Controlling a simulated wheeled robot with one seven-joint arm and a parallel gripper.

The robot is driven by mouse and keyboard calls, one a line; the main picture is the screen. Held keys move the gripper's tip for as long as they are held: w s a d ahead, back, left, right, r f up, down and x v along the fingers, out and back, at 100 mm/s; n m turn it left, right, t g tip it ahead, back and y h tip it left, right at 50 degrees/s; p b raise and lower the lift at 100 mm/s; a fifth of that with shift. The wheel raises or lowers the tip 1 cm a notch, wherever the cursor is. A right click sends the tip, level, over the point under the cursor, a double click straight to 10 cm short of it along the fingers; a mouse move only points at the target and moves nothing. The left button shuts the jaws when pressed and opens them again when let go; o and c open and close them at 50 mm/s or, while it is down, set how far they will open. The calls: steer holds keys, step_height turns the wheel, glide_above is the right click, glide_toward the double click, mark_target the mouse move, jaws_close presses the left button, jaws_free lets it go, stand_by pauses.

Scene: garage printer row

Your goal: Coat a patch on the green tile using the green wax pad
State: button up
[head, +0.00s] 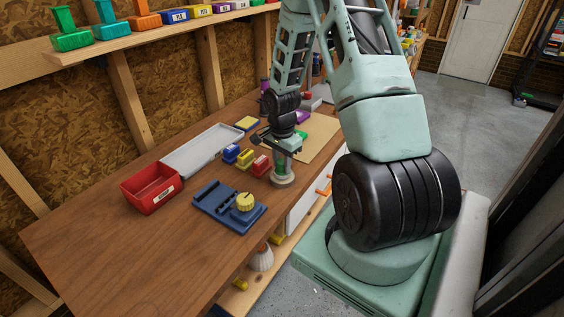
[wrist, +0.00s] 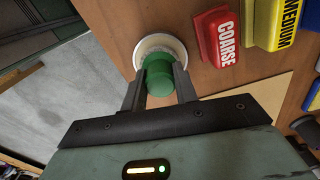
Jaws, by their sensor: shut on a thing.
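My gripper (head: 281,158) is shut on a green round knob (wrist: 158,82), which I take to be the green wax pad's handle. In the wrist view the knob is between both fingers (wrist: 158,88). Its lower end is over a round, pale-rimmed dish (wrist: 143,48) near the table's front edge; this dish (head: 284,181) also shows in the head view. I cannot tell whether the pad touches the dish's inside. A small green item (head: 301,134) is on the tan board behind my gripper, partly hidden; I cannot tell whether it is the green tile.
Beside the dish stand a red COARSE block (wrist: 217,36), a yellow MEDIUM block (wrist: 272,22) and a blue block (head: 231,153). The front-left tabletop is clear.

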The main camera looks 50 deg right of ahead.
mark_target(282, 161)
steer(key=shift+f, duration=0.45)
stand_by(1.1)
steer(key=shift+r+p, duration=2.55)
steer(key=shift+r, duration=1.05)
